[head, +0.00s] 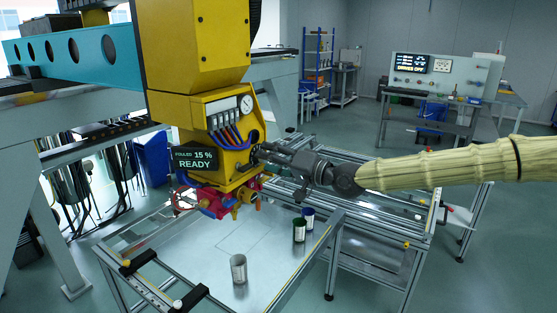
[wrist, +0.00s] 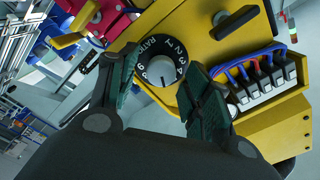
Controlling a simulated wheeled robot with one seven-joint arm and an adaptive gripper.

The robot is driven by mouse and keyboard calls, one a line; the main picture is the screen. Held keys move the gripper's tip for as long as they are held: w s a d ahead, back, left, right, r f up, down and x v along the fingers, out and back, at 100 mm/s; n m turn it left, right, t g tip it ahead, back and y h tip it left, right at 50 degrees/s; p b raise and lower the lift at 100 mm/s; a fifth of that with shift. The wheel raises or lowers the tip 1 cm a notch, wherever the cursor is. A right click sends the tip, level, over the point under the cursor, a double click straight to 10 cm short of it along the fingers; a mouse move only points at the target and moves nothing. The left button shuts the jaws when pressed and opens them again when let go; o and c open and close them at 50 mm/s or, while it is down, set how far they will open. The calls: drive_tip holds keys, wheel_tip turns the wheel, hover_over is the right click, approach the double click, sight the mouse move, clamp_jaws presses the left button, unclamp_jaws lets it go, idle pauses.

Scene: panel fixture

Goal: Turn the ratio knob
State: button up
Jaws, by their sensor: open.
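The ratio knob (wrist: 159,70) shows in the wrist view as a black dial with white figures, the word RATIO and a pale grey centre, on the yellow machine head (wrist: 195,42). My gripper (wrist: 162,62) is open, with one dark finger on each side of the dial in the picture. Whether either finger touches it I cannot tell. In the head view my gripper (head: 266,154) is at the right side of the yellow head (head: 205,118), and I cannot make out the ratio dial there.
Red and blue parts (head: 220,203) hang under the yellow head. Wires and terminals (wrist: 262,80) sit right of the dial in the wrist view. A metal table (head: 210,262) below holds a grey can (head: 238,268) and two smaller containers. A control panel (head: 445,75) stands at the back.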

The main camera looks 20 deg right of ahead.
drive_tip(key=v, duration=1.2)
idle(0.4)
drive_tip(key=shift+d, duration=0.1)
drive_tip(key=shift+w, duration=0.1)
drive_tip(key=w+a+n+p, duration=0.7)
drive_tip(key=w+n+p, duration=0.2)
drive_tip(key=n, duration=0.2)
drive_tip(key=shift+a, duration=0.3)
idle(1.1)
drive_tip(key=c, duration=1)
